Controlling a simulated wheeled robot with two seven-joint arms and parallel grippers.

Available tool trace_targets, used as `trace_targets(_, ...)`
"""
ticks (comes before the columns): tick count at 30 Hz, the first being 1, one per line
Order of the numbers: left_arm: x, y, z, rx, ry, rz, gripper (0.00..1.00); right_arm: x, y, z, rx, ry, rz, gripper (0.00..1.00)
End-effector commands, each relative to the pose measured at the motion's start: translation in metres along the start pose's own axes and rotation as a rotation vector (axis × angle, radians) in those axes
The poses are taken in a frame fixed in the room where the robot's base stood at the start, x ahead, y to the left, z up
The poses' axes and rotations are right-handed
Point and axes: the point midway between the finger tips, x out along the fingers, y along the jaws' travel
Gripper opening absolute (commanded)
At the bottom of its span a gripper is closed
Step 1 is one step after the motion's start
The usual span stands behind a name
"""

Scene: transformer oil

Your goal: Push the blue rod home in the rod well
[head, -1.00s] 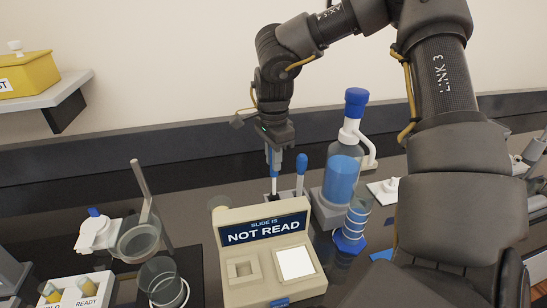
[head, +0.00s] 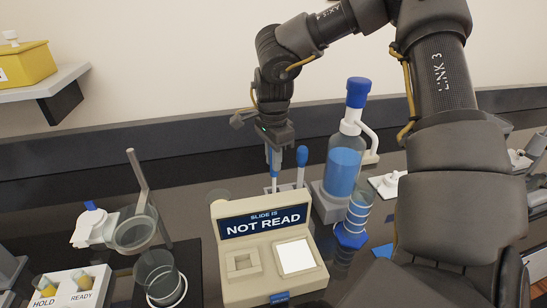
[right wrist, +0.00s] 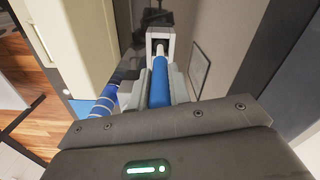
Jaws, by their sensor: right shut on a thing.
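My right gripper (head: 275,150) is shut on the blue rod (head: 274,163) behind the beige reader. The rod hangs nearly upright, blue end up, with its pale shaft pointing down. In the right wrist view the blue rod (right wrist: 160,82) lies between the two fingers. Its pale shaft leads to a light grey bracket-like frame (right wrist: 150,40). The rod well appears to be the low grey holder (head: 284,188) behind the reader, largely hidden by it. I cannot tell how deep the tip sits. My left gripper is not in view.
The beige reader (head: 236,265), showing "NOT READ", stands in front. A second blue-topped rod (head: 302,157) stands just right of the held one. Glass cups (head: 158,275) stand left.

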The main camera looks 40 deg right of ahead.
Motion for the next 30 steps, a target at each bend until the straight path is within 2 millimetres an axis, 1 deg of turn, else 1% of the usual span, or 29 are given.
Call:
trace_targets(15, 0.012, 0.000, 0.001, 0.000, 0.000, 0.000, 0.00, 0.014, 0.000, 0.000, 0.000, 0.000, 0.000, 0.00)
trace_targets(16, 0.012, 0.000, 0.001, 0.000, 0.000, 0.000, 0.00, 0.014, 0.000, 0.000, 0.000, 0.000, 0.000, 0.20)
trace_targets(21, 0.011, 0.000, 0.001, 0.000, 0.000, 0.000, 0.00, 0.013, 0.000, 0.000, 0.000, 0.000, 0.000, 0.42)
trace_targets(22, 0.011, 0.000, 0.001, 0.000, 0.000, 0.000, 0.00, 0.013, 0.000, 0.000, 0.000, 0.000, 0.000, 0.44)
trace_targets(30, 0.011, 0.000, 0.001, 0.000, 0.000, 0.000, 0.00, 0.012, 0.000, 0.000, 0.000, 0.000, -0.001, 0.44)
